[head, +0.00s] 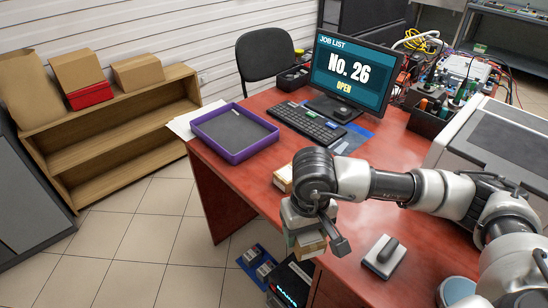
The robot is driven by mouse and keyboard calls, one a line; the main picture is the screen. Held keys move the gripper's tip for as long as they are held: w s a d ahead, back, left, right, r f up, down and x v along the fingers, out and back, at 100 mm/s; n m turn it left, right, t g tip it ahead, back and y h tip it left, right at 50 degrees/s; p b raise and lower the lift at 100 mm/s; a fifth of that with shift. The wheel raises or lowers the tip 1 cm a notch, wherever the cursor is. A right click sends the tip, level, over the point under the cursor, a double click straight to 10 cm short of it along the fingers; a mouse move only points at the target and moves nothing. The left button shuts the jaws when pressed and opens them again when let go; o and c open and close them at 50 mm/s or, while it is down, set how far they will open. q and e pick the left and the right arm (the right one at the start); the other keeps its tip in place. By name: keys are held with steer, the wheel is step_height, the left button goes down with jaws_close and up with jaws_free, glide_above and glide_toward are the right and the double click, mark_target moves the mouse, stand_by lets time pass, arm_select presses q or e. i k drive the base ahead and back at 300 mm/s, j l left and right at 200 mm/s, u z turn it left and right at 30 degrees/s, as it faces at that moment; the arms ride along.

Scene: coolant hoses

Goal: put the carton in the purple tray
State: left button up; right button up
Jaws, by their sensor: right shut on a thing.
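The purple tray (193,127) lies on the red desk at its back left, with a dark grey floor and nothing in it. My right gripper (309,226) points down near the desk's front edge, to the right of and nearer than the tray. It is shut on a small tan carton (311,248), which my gripper partly hides. The carton is apart from the tray. I cannot tell its exact height above the desk or floor. My left gripper is out of view.
A small tan and white box (283,177) sits on the desk between tray and arm, partly hidden. A keyboard (308,122) and monitor (351,72) stand behind. A grey block with a handle (384,256) lies at right.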

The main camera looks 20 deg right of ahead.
mark_target(237, 144)
steer(key=i+j+z, duration=1.05)
steer(key=i, duration=0.1)
